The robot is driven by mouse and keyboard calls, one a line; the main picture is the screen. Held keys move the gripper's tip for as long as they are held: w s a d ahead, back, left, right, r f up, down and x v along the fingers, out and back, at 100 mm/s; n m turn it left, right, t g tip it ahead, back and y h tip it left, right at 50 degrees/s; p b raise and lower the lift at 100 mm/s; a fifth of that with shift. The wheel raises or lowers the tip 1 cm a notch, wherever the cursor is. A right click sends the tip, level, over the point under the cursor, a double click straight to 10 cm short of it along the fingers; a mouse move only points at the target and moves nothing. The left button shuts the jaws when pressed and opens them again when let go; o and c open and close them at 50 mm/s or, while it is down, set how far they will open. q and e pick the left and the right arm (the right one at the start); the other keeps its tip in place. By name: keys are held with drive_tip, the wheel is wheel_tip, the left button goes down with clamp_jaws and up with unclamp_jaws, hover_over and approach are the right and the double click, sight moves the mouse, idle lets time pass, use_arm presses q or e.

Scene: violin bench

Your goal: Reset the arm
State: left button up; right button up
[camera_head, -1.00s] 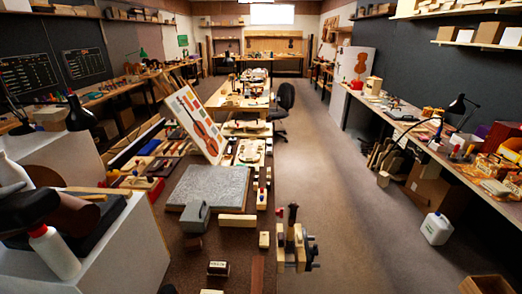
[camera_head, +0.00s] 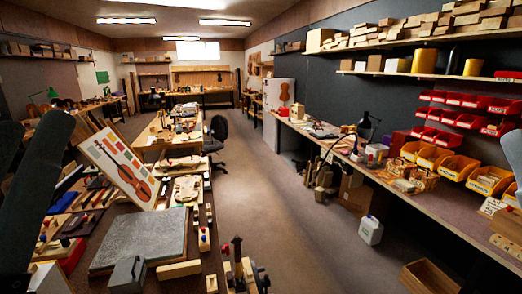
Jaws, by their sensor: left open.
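My left gripper (camera_head: 28,150) shows large and close at the left edge, with two dark grey fingers apart and nothing between them. It is in front of the left side of the bench, and its rest is cut off by the frame.
The central bench holds a grey slab (camera_head: 140,238), a tilted violin picture board (camera_head: 120,165), a grey block (camera_head: 127,273) and small tools. A vise (camera_head: 240,268) is at its right edge. Yellow bins (camera_head: 458,167) line the right bench. The aisle floor (camera_head: 265,190) is clear.

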use_arm(q)
wheel_tip(320, 180, up, 32)
drive_tip(key=m+h+p, duration=0.1)
drive_tip(key=m+p, duration=0.2)
drive_tip(key=p, duration=2.9)
drive_tip(key=shift+d+f+h, duration=0.2)
drive_tip(key=shift+d+h, duration=0.1)
drive_tip(key=shift+d, duration=0.1)
